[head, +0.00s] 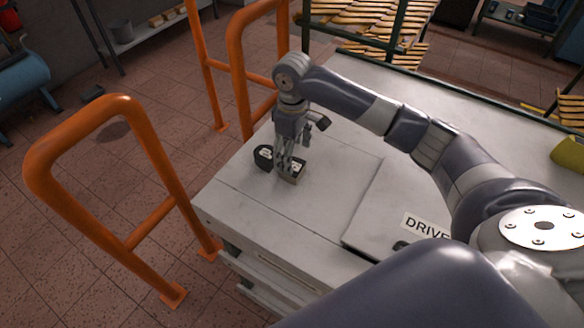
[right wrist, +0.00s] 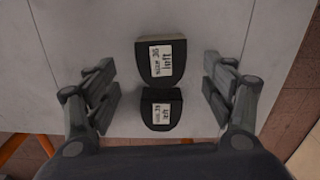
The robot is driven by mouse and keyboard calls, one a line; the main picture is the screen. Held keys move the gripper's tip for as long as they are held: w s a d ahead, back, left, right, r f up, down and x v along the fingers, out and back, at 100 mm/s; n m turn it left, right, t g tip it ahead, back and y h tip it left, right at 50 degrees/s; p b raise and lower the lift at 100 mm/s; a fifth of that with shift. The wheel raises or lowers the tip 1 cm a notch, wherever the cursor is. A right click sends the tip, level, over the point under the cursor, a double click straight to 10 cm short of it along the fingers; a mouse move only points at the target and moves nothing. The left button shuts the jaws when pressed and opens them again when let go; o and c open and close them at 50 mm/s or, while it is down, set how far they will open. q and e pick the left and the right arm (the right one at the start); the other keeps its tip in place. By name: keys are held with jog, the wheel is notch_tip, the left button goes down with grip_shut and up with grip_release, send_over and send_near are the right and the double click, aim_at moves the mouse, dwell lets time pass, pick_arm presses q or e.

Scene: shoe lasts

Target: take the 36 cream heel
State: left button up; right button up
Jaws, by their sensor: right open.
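Two dark-topped, D-shaped blocks with white labels stand side by side on the grey worktop. In the right wrist view the larger block (right wrist: 161,76) has a label reading size 36 and left; its top looks dark, not cream. The smaller block (right wrist: 160,118) has a label too small to read surely. In the head view one block looks black (head: 262,163) and the other has a dull tan side (head: 289,180). My right gripper (head: 287,166) is open and points down over them. Its fingers (right wrist: 161,88) stand apart, either side of the blocks. My left gripper is not in view.
The grey worktop (head: 235,195) is mostly bare around the blocks. A raised panel labelled DRIVE (head: 385,205) lies to the right. Orange rails (head: 115,110) stand on the tiled floor at the left. A yellow object (head: 569,152) sits at the right edge.

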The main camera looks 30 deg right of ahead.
aim_at(299, 165)
notch_tip(299, 165, down, 4)
jog(key=shift+a+f+p, duration=0.15)
jog(key=shift+f+p, duration=0.05)
jog(key=shift+p, duration=0.75)
jog(key=shift+f, duration=0.6)
jog(key=c, duration=1.2)
